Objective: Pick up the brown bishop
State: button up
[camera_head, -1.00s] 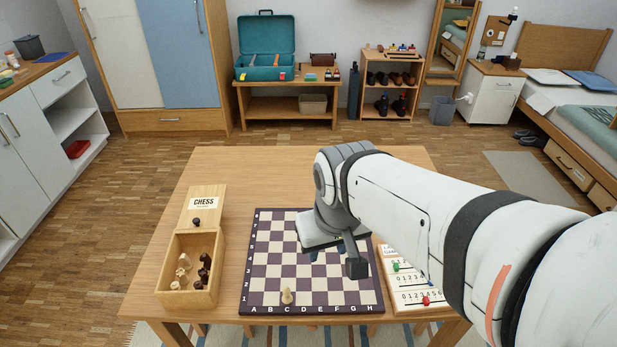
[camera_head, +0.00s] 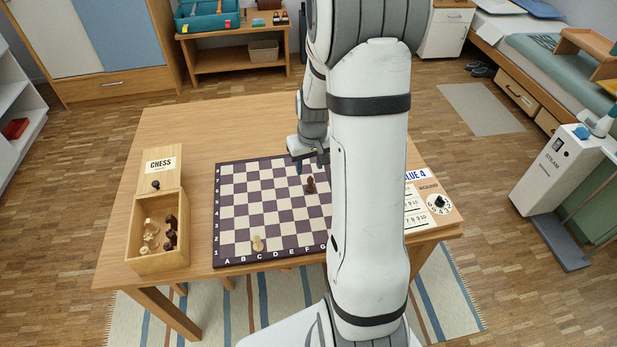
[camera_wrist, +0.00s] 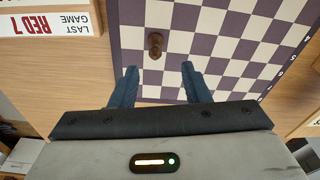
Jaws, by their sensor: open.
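The brown bishop (camera_head: 310,184) stands upright on the chessboard (camera_head: 228,225), toward its far right part. It also shows in the wrist view (camera_wrist: 155,45), seen from above, beyond the fingertips and between their lines. My gripper (camera_head: 309,163) is just behind the bishop in the head view, over the far edge of the board. In the wrist view my gripper (camera_wrist: 158,72) has its two fingers apart with nothing between them. My arm hides the right side of the board in the head view.
A light chess piece (camera_head: 258,243) stands near the board's front edge. A wooden box (camera_head: 160,262) with several pieces and a sliding lid marked CHESS (camera_head: 160,166) lies left of the board. A score board (camera_head: 418,209) lies to the right. The table's far left is clear.

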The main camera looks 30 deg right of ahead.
aim_at(311, 177)
jog(key=f, duration=0.5)
jog(key=w+f, duration=0.1)
jog(key=f, duration=0.2)
jog(key=shift+d+f+p, duration=0.1)
jog(key=shift+d+p, duration=0.3)
grip_shut()
